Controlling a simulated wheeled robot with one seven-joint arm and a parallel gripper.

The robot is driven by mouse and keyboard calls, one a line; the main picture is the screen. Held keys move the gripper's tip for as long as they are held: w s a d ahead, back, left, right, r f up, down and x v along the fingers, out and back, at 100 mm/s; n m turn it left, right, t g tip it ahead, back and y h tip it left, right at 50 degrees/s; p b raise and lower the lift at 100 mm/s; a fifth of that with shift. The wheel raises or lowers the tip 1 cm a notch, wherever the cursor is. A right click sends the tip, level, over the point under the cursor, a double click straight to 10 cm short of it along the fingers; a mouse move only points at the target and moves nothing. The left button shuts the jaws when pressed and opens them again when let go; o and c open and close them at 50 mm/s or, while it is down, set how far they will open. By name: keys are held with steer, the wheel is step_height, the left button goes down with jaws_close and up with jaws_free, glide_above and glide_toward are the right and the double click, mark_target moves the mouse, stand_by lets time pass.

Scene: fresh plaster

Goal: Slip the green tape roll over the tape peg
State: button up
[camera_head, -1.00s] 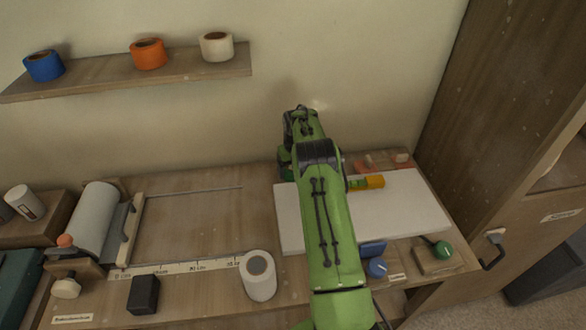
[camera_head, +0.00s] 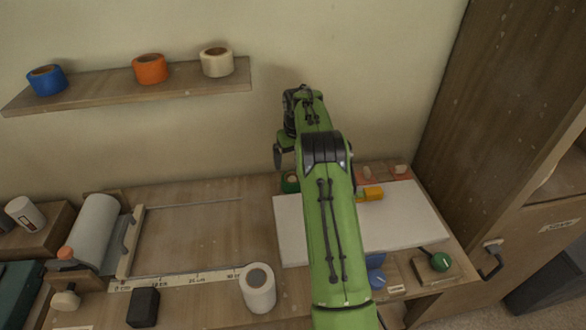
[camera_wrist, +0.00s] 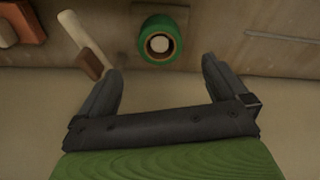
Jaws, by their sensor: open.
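The green tape roll (camera_head: 290,183) stands at the back of the table, partly hidden by my arm in the head view. In the wrist view the green tape roll (camera_wrist: 149,52) is seen from above, with a pale round end inside its hole and a dark ring around that. This looks like the tape peg (camera_wrist: 160,43) inside the roll; its base is hidden. My gripper (camera_wrist: 162,66) is open and empty. Its two fingers are apart, clear of the roll, which shows beyond the gap between them. In the head view my gripper is above the roll, mostly hidden.
A white board (camera_head: 405,215) with a yellow item (camera_head: 371,193) lies right of the roll. A wooden-handled tool (camera_wrist: 86,42) lies near the roll. A white roll (camera_head: 257,288) stands at the front. A wall shelf (camera_head: 110,88) holds blue, orange and cream rolls. The wall is close behind.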

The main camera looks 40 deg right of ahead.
steer(key=s+a+r+n+t, duration=0.1)
steer(key=s+a+r, duration=0.6)
steer(key=a+r, duration=0.25)
steer(key=s+a+r+t, duration=0.1)
steer(key=s+a+r, duration=0.5)
steer(key=a+r, duration=0.4)
steer(key=s+a+f+t, duration=0.1)
steer(key=s+a, duration=0.2)
steer(key=s, duration=0.7)
steer(key=s+a+f+n+t, duration=0.1)
steer(key=s+a+f, duration=0.1)
steer(key=s, duration=0.9)
steer(key=shift+s+a, duration=0.25)
steer(key=shift+a, duration=0.4)
